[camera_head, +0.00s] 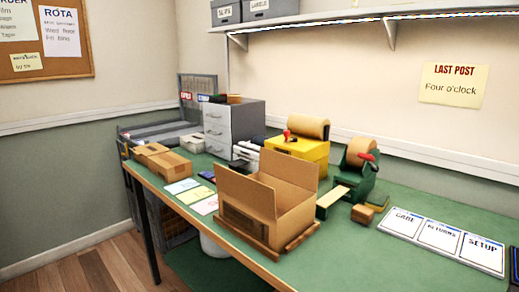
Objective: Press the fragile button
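No button with the word fragile can be made out in this view. A white panel (440,240) lies on the right of the green bench, with sections reading CARE, RETURNS and SETUP. A yellow machine (308,149) with a brown roll and a small red part on top stands at the back middle of the bench. A green tape dispenser (352,187) with a red handle stands right of it. Neither of my grippers is in view.
An open cardboard box (267,199) stands at the bench's front edge. A closed carton (163,161), coloured cards (194,195) and a grey drawer unit (233,127) are on the left. A dark shape at the lower right edge is cut off. Bench in front of the panel looks clear.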

